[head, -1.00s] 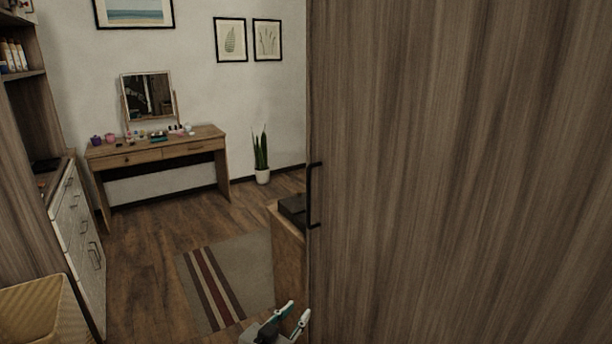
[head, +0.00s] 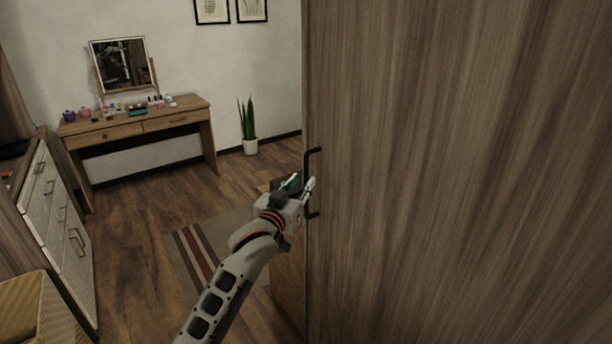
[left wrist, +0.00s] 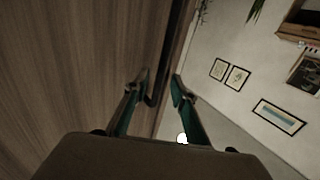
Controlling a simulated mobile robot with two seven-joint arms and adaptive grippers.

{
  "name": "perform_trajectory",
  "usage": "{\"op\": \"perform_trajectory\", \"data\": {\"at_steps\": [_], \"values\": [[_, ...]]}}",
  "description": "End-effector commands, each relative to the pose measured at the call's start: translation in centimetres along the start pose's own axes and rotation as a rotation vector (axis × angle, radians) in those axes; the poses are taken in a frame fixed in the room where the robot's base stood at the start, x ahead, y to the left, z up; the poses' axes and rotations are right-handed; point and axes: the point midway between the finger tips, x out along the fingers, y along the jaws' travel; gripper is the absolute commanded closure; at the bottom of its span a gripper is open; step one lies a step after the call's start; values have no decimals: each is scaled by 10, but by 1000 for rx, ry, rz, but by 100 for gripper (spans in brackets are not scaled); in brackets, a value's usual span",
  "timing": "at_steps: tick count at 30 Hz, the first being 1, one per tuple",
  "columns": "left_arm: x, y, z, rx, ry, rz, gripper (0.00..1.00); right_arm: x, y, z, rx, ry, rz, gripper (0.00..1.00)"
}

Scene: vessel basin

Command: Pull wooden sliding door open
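The wooden sliding door (head: 450,170) is a tall brown wood-grain panel filling the right half of the head view. Its black bar handle (head: 308,208) is at the panel's left edge. My left gripper (head: 301,184) is at the handle, its fingers spread. In the left wrist view the fingers of the gripper (left wrist: 160,82) are apart, with the dark handle (left wrist: 151,101) and the door's edge showing between them. The door panel (left wrist: 80,70) fills the left of that view. I cannot tell whether a finger touches the handle. My right gripper is not in view.
A dressing table (head: 140,125) with a mirror stands against the back wall, and a potted plant (head: 248,130) is right of it. A drawer unit (head: 62,225) and a wicker basket (head: 35,310) are at the left. A striped rug (head: 195,255) lies on the floor.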

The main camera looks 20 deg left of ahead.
Motion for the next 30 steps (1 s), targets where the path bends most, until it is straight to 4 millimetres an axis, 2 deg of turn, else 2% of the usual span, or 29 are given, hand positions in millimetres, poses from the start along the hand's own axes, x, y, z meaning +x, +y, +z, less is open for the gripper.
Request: {"op": "perform_trajectory", "data": {"at_steps": [3, 9, 20, 23, 30], "values": [[18, 0, -1, 2, 1, 0, 75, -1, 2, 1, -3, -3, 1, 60], [36, 0, 0, 1, 0, 0, 75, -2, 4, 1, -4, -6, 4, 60], [40, 0, 0, 1, 0, 0, 75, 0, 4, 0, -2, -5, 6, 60], [40, 0, 0, 1, 0, 0, 98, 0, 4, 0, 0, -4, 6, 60], [40, 0, 0, 1, 0, 0, 100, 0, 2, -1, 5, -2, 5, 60]]}}
